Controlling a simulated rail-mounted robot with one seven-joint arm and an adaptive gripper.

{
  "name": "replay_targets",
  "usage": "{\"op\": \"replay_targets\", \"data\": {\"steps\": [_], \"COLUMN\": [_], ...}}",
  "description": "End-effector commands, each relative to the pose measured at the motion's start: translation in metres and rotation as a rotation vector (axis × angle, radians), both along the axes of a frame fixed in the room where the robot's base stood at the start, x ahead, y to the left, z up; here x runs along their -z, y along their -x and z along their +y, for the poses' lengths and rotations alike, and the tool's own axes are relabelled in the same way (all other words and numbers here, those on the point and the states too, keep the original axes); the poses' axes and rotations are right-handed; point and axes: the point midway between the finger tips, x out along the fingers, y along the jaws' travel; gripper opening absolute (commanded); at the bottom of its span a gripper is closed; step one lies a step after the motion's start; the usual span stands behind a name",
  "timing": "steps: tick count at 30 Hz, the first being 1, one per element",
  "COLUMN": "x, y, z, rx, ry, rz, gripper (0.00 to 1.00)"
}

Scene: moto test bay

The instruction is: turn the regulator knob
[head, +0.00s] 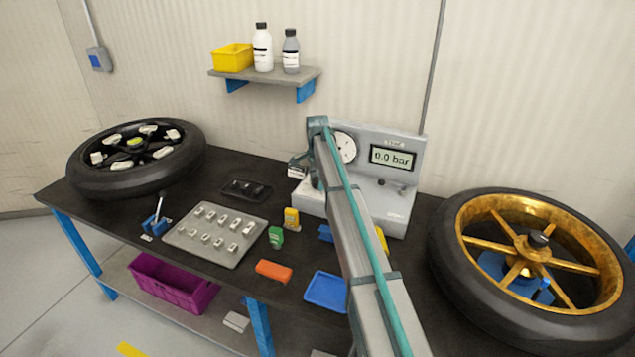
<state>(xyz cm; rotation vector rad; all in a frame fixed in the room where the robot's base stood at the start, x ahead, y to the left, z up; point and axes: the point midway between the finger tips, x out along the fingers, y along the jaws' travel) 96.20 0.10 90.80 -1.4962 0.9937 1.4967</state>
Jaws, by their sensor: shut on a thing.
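The grey regulator unit (405,207) stands at the back of the dark bench, with a round gauge (346,147) and a display (393,157) reading 0.0 bar. My arm crosses in front of its left part. My gripper (298,171) is only partly seen at the unit's left side, below the arm's bend. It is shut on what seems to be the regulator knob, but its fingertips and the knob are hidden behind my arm. A small dark fitting (391,184) shows on the panel below the display.
A black wheel (137,158) lies at left and a gold-spoked wheel (535,265) at right. A grey tray of small parts (180,238), a black tray (246,189), a green block (276,237), a yellow block (291,217), an orange block (273,271) and a blue tray (326,304) occupy the middle.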

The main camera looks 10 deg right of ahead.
Motion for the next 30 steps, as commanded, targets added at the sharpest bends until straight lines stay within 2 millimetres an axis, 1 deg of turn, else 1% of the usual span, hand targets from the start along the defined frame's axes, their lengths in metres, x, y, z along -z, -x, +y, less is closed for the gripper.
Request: {"op": "replay_targets", "data": {"steps": [9, 18, 24, 30], "x": [-0.0002, -0.0004, -0.0004, -0.0005], "y": [-0.0007, -0.0009, -0.001, -0.0011], "z": [0.0, -0.0001, 0.0, -0.0001], "rx": [0.301, 0.555, 0.673, 0.739], "ry": [0.001, 0.001, 0.001, 0.001], "rz": [-0.001, -0.001, -0.001, -0.001], "gripper": [0.14, 0.14, 0.14, 0.14]}}
